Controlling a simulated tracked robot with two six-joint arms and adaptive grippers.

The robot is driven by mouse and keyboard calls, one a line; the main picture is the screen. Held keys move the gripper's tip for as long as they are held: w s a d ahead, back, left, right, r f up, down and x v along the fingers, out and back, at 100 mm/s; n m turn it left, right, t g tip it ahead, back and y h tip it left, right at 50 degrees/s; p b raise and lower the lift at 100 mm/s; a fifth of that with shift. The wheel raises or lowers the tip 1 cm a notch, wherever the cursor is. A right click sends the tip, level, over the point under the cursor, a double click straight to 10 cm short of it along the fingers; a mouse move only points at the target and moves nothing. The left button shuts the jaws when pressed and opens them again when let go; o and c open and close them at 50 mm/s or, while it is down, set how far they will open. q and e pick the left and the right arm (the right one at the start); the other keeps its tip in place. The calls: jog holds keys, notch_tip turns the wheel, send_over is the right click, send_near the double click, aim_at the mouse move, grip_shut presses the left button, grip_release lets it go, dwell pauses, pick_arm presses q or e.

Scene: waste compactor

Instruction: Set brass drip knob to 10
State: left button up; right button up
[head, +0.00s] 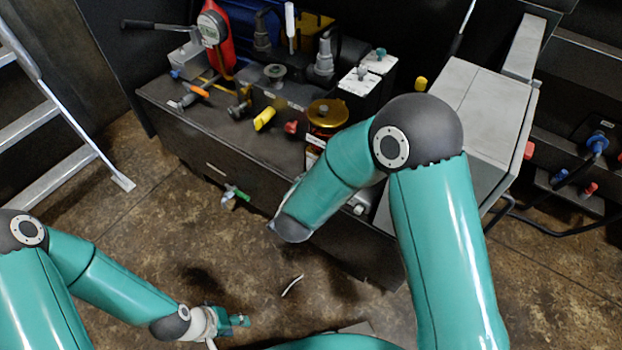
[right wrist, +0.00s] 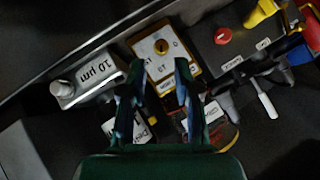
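The dial's small markings are too blurred to read surely. My right gripper (right wrist: 157,74) is open, with its two dark fingers apart. The knob lies beyond the fingertips, roughly in line with the gap, and nothing is held. In the head view my right arm hides this gripper and the knob. My left gripper (head: 235,321) is low over the floor at lower left, away from the bench; its finger opening is unclear.
A block labelled 10 µm (right wrist: 95,70) with a white knob (right wrist: 61,90) sits left of the dial. A red button (right wrist: 223,36) and yellow handle (right wrist: 260,13) are to its right. A ladder (head: 40,115) stands left.

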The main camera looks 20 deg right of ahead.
jog(key=v, duration=0.5)
dwell(0.4)
